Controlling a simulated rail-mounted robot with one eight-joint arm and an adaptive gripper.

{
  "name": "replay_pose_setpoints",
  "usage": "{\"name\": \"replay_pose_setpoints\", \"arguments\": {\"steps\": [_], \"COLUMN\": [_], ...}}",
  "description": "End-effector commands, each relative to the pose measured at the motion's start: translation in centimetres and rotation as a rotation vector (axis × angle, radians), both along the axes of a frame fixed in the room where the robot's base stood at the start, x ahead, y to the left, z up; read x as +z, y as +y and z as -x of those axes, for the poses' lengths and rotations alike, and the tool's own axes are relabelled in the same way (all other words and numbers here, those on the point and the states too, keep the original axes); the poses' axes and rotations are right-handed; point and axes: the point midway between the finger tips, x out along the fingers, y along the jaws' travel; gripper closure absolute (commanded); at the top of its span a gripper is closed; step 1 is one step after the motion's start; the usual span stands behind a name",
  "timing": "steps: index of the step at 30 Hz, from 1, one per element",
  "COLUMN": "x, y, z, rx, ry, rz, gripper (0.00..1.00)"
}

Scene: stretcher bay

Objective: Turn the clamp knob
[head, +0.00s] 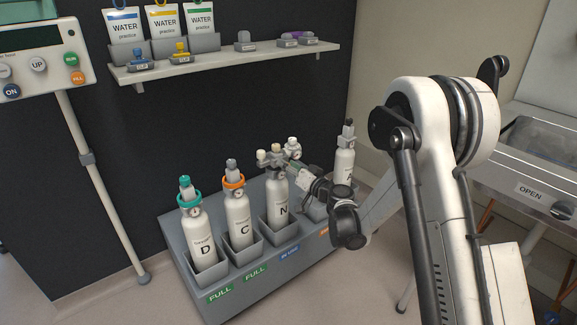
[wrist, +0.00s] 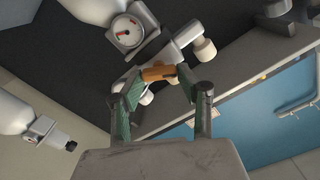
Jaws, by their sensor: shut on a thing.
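Cylinder N (head: 278,200) stands upright in the grey rack (head: 262,280). A regulator (head: 270,159) with cream knobs and a round gauge (head: 293,155) sits at its top. My gripper (head: 292,168) reaches in from the right at the regulator. In the wrist view my gripper (wrist: 159,82) has its green-padded fingers on either side of a short orange-tan clamp knob (wrist: 156,74) and is shut on it. The gauge also shows in the wrist view (wrist: 126,31), above the knob. In the head view the knob is hidden by my gripper.
Cylinders D (head: 206,245) and C (head: 238,215) stand to the left, and another cylinder (head: 345,162) stands close right of my gripper. A shelf (head: 225,63) with water pouches and clips is above. A bench (head: 490,168) marked OPEN is at right.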

Motion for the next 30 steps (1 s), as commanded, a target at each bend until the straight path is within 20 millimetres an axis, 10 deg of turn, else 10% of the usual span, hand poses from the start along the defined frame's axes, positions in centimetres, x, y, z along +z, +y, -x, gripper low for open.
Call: {"name": "replay_pose_setpoints", "arguments": {"steps": [30], "x": [-0.31], "y": [-0.19], "z": [-0.13], "rx": [0.000], "ry": [0.474], "rz": [-0.569], "gripper": [0.92]}}
